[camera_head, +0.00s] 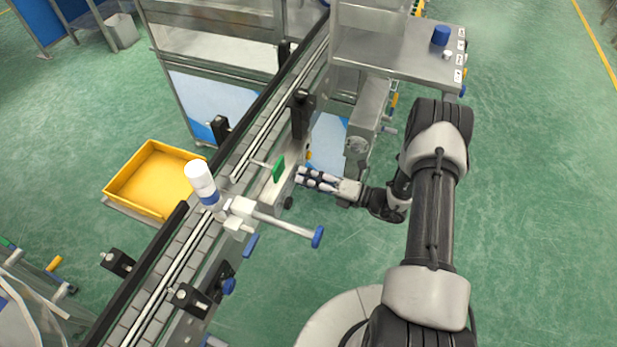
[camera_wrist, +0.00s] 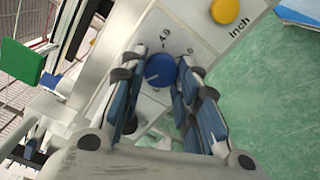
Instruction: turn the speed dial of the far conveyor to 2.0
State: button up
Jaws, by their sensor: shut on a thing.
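The blue speed dial (camera_wrist: 160,70) sits on a light metal panel (camera_wrist: 190,22) of the conveyor (camera_head: 186,255). In the wrist view it lies between the fingertips of my gripper (camera_wrist: 165,66), which is shut on it. A pale pointer line shows on the dial's face. Printed scale figures beside the dial are partly hidden by the fingers, so I cannot read its setting. In the head view my gripper (camera_head: 300,174) reaches left to the conveyor's side, and the dial is hidden there.
A yellow button (camera_wrist: 225,10) marked "Inch" is close to the dial. A green plate (camera_wrist: 30,58) stands at the left in the wrist view. A blue-ended handle (camera_head: 317,237) juts out from the conveyor in front of my gripper. A yellow tray (camera_head: 122,193) stands beyond the conveyor.

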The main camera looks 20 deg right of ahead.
jog(key=shift+m, duration=0.3)
jog(key=o, duration=1.1)
jog(key=shift+c, duration=0.2)
jog(key=shift+d, duration=0.1)
jog(key=v, duration=1.2)
